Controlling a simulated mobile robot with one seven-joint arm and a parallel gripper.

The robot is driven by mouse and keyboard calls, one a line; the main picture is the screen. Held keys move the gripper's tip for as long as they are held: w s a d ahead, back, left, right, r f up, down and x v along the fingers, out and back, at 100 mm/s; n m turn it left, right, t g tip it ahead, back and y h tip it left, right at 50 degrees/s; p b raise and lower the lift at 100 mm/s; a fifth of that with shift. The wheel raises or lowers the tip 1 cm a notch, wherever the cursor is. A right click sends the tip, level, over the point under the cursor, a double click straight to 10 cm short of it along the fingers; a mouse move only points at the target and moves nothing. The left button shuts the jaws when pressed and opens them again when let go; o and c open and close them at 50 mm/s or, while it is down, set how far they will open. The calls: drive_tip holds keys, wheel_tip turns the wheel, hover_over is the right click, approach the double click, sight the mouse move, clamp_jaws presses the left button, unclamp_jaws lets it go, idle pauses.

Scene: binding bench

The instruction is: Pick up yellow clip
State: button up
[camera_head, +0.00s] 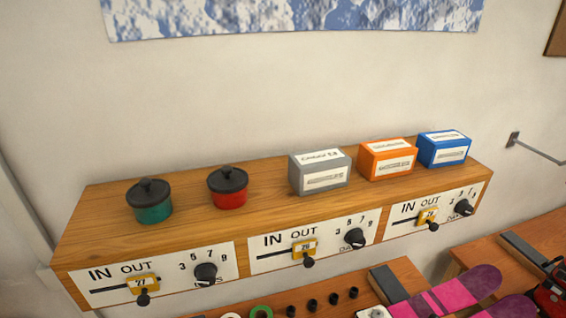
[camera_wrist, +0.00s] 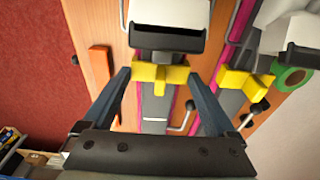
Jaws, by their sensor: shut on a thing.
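A yellow clip (camera_wrist: 160,76) lies crosswise between the fingertips of my gripper (camera_wrist: 161,74) in the wrist view. The two dark fingers press on its left and right ends. The clip sits over a grey strip with magenta edges, and I cannot tell whether it touches it. A second yellow clip (camera_wrist: 245,82) is to the right, outside the fingers, over a similar strip. The head view shows neither my gripper nor these clips.
Levers, a green roll (camera_wrist: 291,78) and an orange bar (camera_wrist: 100,72) lie around the clips on the wooden bench (camera_wrist: 84,22). In the head view, a wooden shelf (camera_head: 262,208) carries pots and boxes; pink boards (camera_head: 447,296) lie below it.

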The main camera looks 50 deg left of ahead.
wheel_tip(320, 180, up, 10)
drive_tip(key=shift+f+b, duration=0.1)
drive_tip(key=shift+b, duration=0.55)
wheel_tip(320, 180, up, 6)
drive_tip(key=p, duration=0.7)
idle(0.3)
